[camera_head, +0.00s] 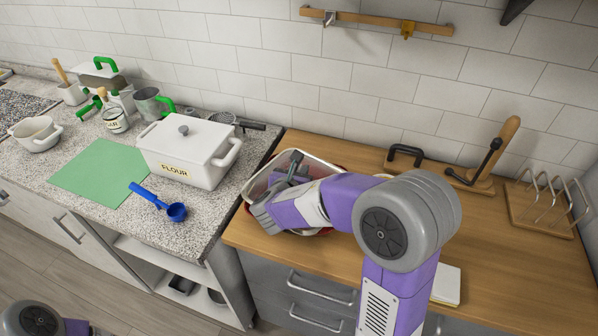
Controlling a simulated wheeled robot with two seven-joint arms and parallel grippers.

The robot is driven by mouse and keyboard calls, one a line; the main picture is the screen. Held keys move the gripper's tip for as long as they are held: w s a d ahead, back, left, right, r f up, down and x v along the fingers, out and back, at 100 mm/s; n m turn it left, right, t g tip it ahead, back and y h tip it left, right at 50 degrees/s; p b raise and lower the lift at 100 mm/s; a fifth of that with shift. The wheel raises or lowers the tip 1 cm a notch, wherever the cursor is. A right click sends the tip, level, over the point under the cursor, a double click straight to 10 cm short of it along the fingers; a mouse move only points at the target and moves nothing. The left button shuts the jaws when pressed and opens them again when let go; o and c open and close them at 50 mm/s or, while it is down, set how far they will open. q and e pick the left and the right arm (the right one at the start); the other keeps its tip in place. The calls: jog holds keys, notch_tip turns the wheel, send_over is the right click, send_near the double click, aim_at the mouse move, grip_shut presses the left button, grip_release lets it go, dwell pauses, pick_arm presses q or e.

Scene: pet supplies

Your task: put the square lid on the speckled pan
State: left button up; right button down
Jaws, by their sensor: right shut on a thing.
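A light pan (317,159) with a pale rim and reddish handles sits on the wooden counter, near its left end. My right gripper (274,205) reaches in from the right, low over this pan. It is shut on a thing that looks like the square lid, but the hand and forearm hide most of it. I cannot tell whether the lid touches the rim or is level. Speckles on the pan are too small to make out. My left gripper is not in view; only a part of my left arm shows at the lower left.
A white flour box (185,160) stands left of the pan on the granite counter. A wooden rack (545,205) stands at the right.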

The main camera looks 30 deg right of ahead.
jog(key=shift+s+f, duration=0.2)
jog(key=shift+f, duration=0.3)
jog(key=c, duration=0.9)
grip_release()
jog(key=shift+c, duration=0.2)
jog(key=p+v, duration=0.1)
jog(key=v, duration=0.6)
jog(key=shift+r+p, duration=0.25)
jog(key=shift+p, duration=0.1)
jog(key=shift+s+a, duration=0.1)
jog(key=shift+s, duration=0.05)
